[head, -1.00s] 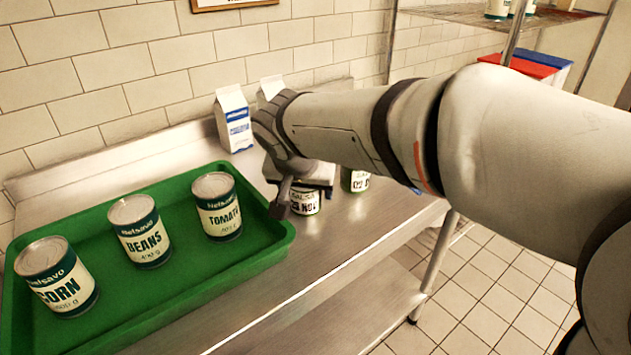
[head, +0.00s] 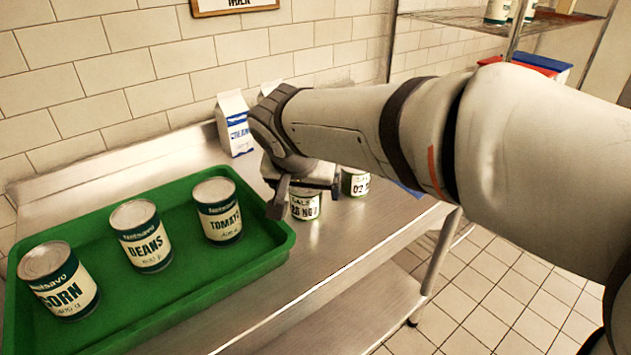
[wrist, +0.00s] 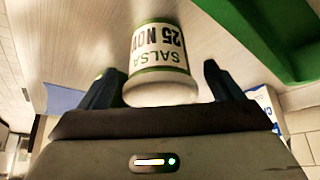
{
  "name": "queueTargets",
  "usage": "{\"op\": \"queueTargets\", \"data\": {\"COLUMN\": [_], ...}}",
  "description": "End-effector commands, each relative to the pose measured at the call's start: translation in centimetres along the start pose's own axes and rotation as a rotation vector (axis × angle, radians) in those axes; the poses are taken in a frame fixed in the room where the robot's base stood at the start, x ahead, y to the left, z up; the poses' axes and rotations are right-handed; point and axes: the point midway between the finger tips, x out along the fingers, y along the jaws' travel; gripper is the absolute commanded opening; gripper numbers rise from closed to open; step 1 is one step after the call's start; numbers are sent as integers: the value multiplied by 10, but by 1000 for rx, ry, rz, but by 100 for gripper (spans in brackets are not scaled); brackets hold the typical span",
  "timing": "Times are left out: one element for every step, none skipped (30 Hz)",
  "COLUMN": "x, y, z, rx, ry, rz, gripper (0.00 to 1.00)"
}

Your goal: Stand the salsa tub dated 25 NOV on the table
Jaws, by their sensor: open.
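The salsa tub dated 25 NOV (head: 306,206) stands upright on the steel table (head: 330,240), just right of the green tray. It is white with a green band, and my gripper hides its top in the head view. In the wrist view the tub (wrist: 158,60) appears upside down, between my open fingers, with visible gaps on both sides. My gripper (head: 305,195) is open around or just in front of the tub, with fingers low beside it; it also shows in the wrist view (wrist: 160,78).
A second salsa tub (head: 355,182), its date starting 02, stands behind to the right. The green tray (head: 285,245) holds corn (head: 60,280), beans (head: 141,236) and tomato (head: 218,210) cans. A milk carton (head: 235,124) stands by the wall. The table's front is clear.

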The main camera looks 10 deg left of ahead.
Motion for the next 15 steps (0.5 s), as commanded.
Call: {"op": "queueTargets", "data": {"x": [-15, -22, -31, -38, -45, -54, -60, -65, -72, -78, -82, -87, -90, -93, -96], "y": [-1, -1, -1, -1, -1, -1, -1, -1, -1, -1, -1, -1, -1, -1, -1], "z": [-2, -2, -2, -2, -2, -2, -2, -2, -2, -1, -1, -1, -1, -1, -1], "rx": [-1, -1, -1, -1, 0, -1, -1, -1, -1, -1, -1, -1, -1, -1, -1], "ry": [3, 3, 4, 3, 3, 3, 3, 3, 2, 3, 3, 2, 2, 2, 1], "rz": [-5, -5, -5, -4, -5, -5, -4, -4, -3, -4, -4, -3, -3, -3, -2], "gripper": [87, 87, 87, 87, 87, 87, 87, 87, 87, 87, 87, 87, 87, 87, 87]}}
